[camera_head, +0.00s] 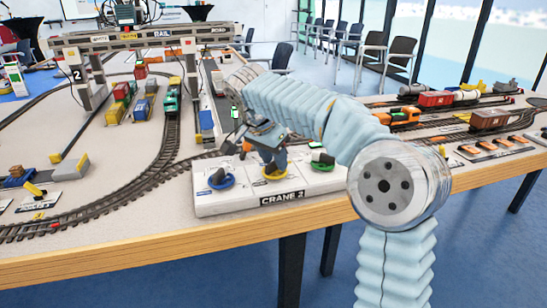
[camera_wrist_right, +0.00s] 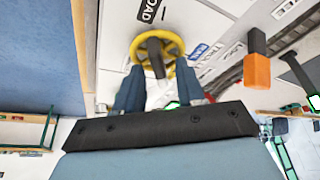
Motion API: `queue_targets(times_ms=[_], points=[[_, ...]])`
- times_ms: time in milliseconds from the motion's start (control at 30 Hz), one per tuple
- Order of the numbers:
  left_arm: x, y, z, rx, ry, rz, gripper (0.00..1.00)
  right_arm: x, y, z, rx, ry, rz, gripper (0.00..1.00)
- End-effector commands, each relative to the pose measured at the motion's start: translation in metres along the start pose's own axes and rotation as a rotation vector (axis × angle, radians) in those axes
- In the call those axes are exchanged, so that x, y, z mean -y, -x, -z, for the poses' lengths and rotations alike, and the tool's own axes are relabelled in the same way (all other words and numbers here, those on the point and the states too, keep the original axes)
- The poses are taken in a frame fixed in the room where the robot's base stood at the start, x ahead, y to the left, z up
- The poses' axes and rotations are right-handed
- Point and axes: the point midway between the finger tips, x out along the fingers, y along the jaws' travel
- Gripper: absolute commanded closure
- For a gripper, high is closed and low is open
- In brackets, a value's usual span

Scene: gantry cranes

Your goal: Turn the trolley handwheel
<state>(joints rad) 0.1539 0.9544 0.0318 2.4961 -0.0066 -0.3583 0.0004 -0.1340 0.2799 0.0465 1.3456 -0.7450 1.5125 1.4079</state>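The white control panel (camera_head: 225,206) marked CRANE 2 stands at the table's front edge. It bears a blue handwheel (camera_head: 221,180), a yellow handwheel (camera_head: 277,173) and a green handwheel (camera_head: 322,163). I cannot read which one is the trolley handwheel. My right gripper (camera_head: 272,160) points down at the yellow handwheel. In the right wrist view the yellow handwheel (camera_wrist_right: 172,39) lies just beyond the fingertips (camera_wrist_right: 159,68). The two blue fingers are apart, with the wheel's dark handle (camera_wrist_right: 155,56) between their tips and gaps at both sides. My left gripper is not in view.
Curved rail track (camera_head: 150,180) runs left of the panel. Toy wagons (camera_head: 435,98) stand at the right. In the right wrist view an orange and black block (camera_wrist_right: 257,68) stands right of the wheel.

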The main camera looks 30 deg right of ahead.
Motion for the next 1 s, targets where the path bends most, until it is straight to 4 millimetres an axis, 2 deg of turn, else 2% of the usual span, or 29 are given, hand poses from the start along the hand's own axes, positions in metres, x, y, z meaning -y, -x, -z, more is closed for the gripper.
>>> queue_targets(times_ms=[233,367,467,800,1000], points=[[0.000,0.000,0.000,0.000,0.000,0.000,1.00,0.000,0.000,0.000,0.001,0.001,-0.001,0.62],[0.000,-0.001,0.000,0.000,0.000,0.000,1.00,0.001,0.011,0.000,0.000,0.000,0.002,0.62],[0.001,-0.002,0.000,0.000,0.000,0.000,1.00,0.001,0.030,-0.001,0.000,0.001,0.004,0.62],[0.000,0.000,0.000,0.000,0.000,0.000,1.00,0.001,0.113,-0.001,0.001,0.000,0.003,0.62],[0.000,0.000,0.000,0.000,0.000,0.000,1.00,0.001,0.134,0.000,0.000,0.000,0.001,0.62]])
